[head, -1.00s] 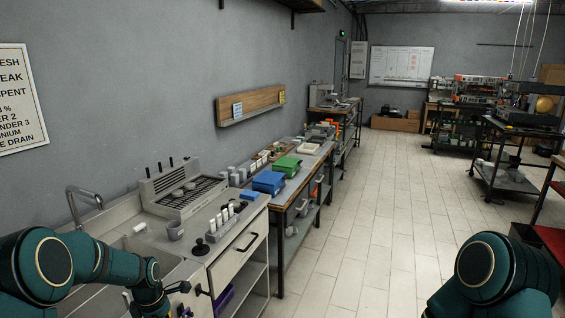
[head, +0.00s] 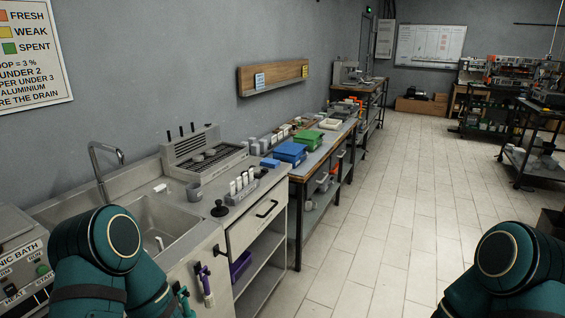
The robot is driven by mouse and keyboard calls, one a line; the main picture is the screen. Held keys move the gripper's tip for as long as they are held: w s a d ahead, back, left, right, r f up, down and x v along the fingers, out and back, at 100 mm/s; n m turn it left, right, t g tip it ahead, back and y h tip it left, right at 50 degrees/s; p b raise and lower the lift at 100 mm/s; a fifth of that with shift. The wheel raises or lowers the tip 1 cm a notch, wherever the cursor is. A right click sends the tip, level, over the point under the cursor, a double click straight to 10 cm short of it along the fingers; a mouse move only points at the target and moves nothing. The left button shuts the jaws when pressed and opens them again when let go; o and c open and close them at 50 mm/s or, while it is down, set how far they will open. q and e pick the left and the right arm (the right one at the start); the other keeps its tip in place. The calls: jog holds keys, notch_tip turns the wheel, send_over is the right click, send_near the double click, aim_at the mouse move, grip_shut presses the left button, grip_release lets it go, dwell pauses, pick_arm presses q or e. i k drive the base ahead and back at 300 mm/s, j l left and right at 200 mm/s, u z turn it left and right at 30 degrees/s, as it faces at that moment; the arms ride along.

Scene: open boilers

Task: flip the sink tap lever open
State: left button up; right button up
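The sink tap (head: 97,170) is a grey metal gooseneck at the back left edge of the sink (head: 187,222). Its spout curves over toward the basin. I cannot make out its lever or the lever's position. My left arm comes in at the lower left, in front of the sink, and hides part of the basin and counter. My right arm is at the lower right, over the floor. Neither gripper shows in the head view.
An ultrasonic bath (head: 22,262) stands left of the sink. Tools hang on the cabinet front. The floor (head: 370,230) is open.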

aim_at(166, 185)
jog(key=i+l+u, duration=0.2)
jog(key=i, duration=0.2)
jog(key=i+l+u, duration=0.2)
jog(key=i, duration=0.2)
jog(key=i+l+u, duration=0.2)
jog(key=i, duration=0.2)
